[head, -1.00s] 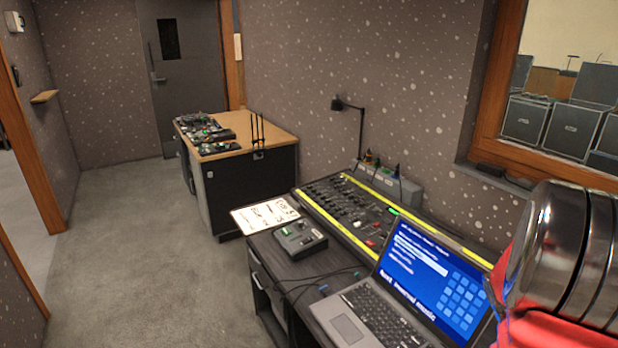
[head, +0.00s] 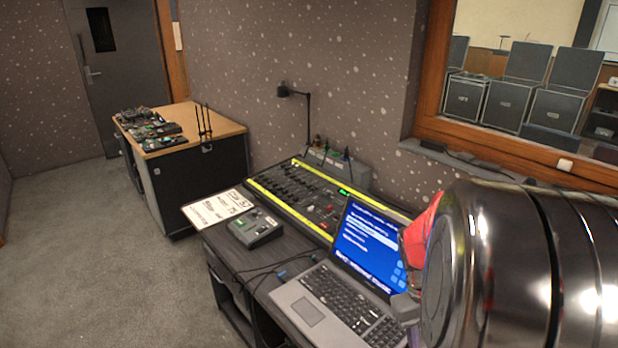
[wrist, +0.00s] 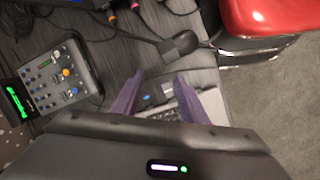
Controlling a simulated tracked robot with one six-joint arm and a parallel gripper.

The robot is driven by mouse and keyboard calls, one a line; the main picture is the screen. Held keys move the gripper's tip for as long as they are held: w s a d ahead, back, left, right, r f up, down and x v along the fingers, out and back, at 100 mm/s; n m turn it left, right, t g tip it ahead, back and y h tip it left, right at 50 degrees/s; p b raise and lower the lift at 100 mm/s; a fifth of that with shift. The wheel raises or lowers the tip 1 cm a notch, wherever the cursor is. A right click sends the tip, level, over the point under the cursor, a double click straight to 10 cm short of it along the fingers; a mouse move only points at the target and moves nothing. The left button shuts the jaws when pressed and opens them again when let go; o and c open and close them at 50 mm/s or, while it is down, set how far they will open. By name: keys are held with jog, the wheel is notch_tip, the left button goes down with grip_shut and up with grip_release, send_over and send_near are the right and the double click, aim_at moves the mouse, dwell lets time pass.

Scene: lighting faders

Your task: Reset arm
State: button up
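My gripper (wrist: 160,75) shows in the wrist view with two dark purple fingers. The fingertips stand apart. A grey keyed object (wrist: 185,105) shows between and beyond the fingers; I cannot tell whether they touch it. I see nothing clearly held. In the head view, the gripper itself cannot be made out for certain. A fader console (head: 300,192) with yellow edges lies on the dark desk. An open laptop (head: 325,300) with a blue screen stands in front of it, partly hidden at right by a large shiny cylinder and a red part.
A small control box (head: 255,228) and a written sheet (head: 217,207) lie left of the console. A small mixer (wrist: 55,80) and a dark gooseneck device (wrist: 165,45) are in the wrist view. A wooden-topped cabinet (head: 170,190) stands behind. Grey floor (head: 80,270) is clear at left.

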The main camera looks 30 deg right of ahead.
jog(key=w+a+r+n+t, duration=0.1)
jog(key=w+a+r+t, duration=0.1)
jog(key=a+r, duration=0.3)
jog(key=w+a+r+n+t, duration=0.1)
jog(key=w+a+r+t, duration=0.2)
jog(key=a, duration=1)
jog(key=w+a+r+n+t+y, duration=0.1)
jog(key=w+a+r+t, duration=0.1)
jog(key=a+r, duration=0.5)
jog(key=a+t, duration=0.1)
jog(key=a, duration=0.1)
jog(key=shift+w+a+n+t, duration=0.25)
jog(key=shift+a+n+t, duration=0.05)
jog(key=shift+n, duration=0.1)
jog(key=shift+c, duration=0.4)
jog(key=shift+c, duration=0.7)
